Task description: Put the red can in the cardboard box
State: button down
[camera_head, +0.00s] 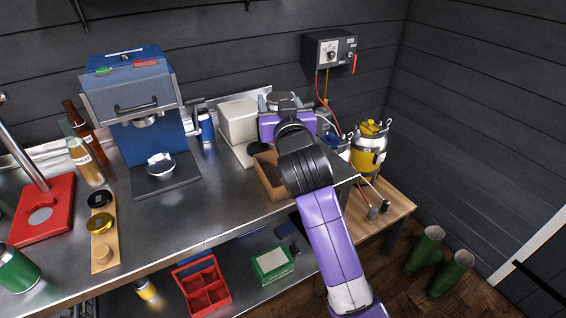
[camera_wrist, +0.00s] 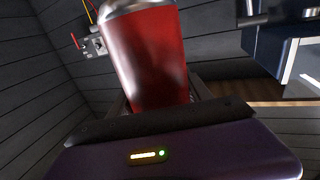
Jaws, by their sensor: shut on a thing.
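A red can (camera_wrist: 147,58) with a silver rim fills the middle of the wrist view. My gripper (camera_wrist: 158,108) is shut on it, and its fingers are partly hidden behind the gripper body. In the head view my purple and black arm hides the can and my fingertips. The cardboard box (camera_head: 266,178) is on the steel counter, just left of my arm. My wrist covers its right part, and I cannot see all of its inside. I cannot tell how high the can is above the box.
A white appliance (camera_head: 239,121) stands behind the box, and a blue machine (camera_head: 140,110) stands to the left. A yellow-topped canister (camera_head: 368,147) is right of my wrist. The steel counter (camera_head: 225,190) is clear between the blue machine and the box.

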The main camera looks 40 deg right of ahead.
notch_tip(320, 180, down, 16)
jog(key=shift+r+b, duration=0.2)
jog(key=shift+b, duration=0.4)
jog(key=shift+f+b, duration=0.2)
jog(key=shift+b, duration=0.1)
jog(key=shift+c, duration=2.3)
grip_release()
